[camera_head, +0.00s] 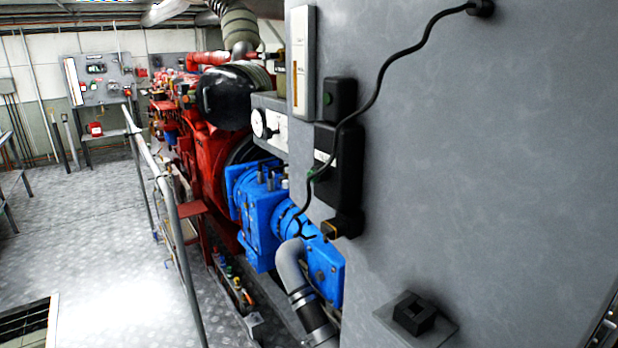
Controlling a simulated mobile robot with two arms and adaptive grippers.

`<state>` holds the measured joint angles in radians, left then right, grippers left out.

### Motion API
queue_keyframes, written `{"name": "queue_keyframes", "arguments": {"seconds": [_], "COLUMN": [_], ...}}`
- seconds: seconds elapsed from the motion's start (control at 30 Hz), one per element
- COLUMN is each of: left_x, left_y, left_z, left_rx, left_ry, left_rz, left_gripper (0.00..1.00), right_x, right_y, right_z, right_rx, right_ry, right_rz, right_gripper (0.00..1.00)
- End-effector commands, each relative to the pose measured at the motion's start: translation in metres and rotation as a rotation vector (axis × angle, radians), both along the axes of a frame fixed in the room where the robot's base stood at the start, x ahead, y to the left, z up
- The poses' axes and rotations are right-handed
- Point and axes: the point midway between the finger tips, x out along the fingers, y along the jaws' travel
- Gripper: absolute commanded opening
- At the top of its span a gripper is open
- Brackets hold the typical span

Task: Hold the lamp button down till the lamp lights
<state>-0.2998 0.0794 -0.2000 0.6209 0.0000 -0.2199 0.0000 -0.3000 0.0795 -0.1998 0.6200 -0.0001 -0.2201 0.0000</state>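A large grey panel (480,190) fills the right half of the view. On its left edge is a small black box (341,98) with a dark green round spot on it; I cannot tell if this is the lamp or its button. Below it is a larger black box (345,175) with a black fitting (344,227) under it. A black square switch-like part (413,314) sits on a grey plate low on the panel. No clearly lit lamp shows on the panel. Neither of my grippers is in view.
A black cable (385,70) runs across the panel. A white strip with a gauge-like slot (301,75) is at its top left. Behind stand a red engine (205,150) and a blue pump unit (262,215). A grey handrail (175,230) borders open metal floor (95,235) at left.

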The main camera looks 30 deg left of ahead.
Motion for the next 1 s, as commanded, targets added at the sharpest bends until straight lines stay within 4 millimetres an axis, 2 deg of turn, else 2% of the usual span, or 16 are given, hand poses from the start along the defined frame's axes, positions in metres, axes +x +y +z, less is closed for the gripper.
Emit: {"name": "queue_keyframes", "arguments": {"seconds": [0.07,0.3,1.0], "left_x": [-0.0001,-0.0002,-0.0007], "left_y": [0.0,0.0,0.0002], "left_z": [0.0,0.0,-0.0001], "left_rx": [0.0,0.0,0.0], "left_ry": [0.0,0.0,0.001], "left_rz": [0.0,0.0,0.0], "left_gripper": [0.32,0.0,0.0], "right_x": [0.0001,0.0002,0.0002], "right_y": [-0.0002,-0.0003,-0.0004], "right_z": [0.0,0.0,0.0], "right_rx": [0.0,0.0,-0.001], "right_ry": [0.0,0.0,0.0], "right_rz": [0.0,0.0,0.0], "right_gripper": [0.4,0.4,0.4]}}
